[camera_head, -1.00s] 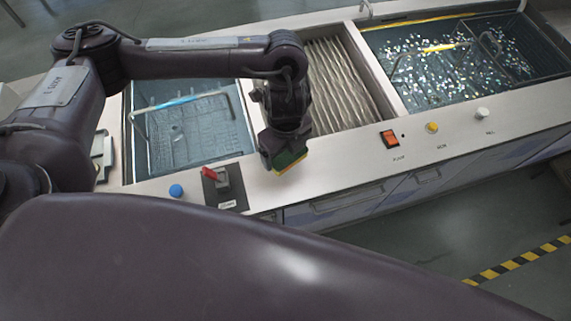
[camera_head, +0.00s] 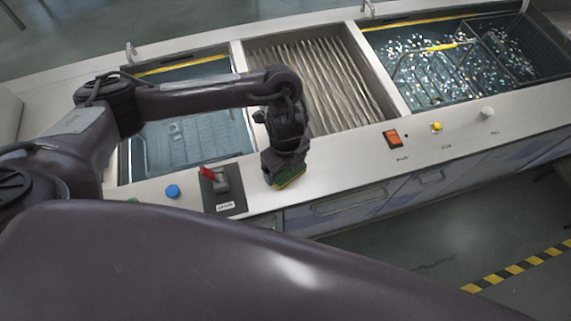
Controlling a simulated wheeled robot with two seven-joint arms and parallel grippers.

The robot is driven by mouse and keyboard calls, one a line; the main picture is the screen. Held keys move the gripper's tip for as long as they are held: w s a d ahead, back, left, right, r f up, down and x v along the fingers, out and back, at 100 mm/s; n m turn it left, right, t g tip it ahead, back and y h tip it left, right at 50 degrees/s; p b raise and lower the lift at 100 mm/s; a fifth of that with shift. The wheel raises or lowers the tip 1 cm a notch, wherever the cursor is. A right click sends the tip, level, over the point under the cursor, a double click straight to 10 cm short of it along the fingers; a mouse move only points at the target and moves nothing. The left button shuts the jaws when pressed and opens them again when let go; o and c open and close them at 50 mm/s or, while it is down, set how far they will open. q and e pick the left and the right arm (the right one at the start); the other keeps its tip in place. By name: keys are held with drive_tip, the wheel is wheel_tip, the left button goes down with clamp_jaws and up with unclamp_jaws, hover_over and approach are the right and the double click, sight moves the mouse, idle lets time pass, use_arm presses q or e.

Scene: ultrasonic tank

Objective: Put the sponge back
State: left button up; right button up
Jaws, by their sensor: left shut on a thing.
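My left gripper (camera_head: 282,172) is shut on the sponge (camera_head: 290,179), which is green with a yellow layer. The gripper points down over the white front ledge (camera_head: 340,169) of the tank unit, right of the red switch. The sponge is at or just above the ledge; I cannot tell whether it touches. The gripper hides most of the sponge. My right gripper is not in view; a large dark arm link of mine fills the bottom of the picture.
A red switch (camera_head: 207,174) on a dark plate and a blue knob (camera_head: 173,191) stand left of the gripper. Behind are a water tank (camera_head: 190,143), a ribbed middle section (camera_head: 335,85) and a tank with glittering bits (camera_head: 425,75). An orange switch (camera_head: 392,138) is farther right.

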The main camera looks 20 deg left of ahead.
use_arm(q)
drive_tip(key=o, duration=0.9)
drive_tip(key=shift+r+p, duration=1.4)
drive_tip(key=shift+r, duration=4.7)
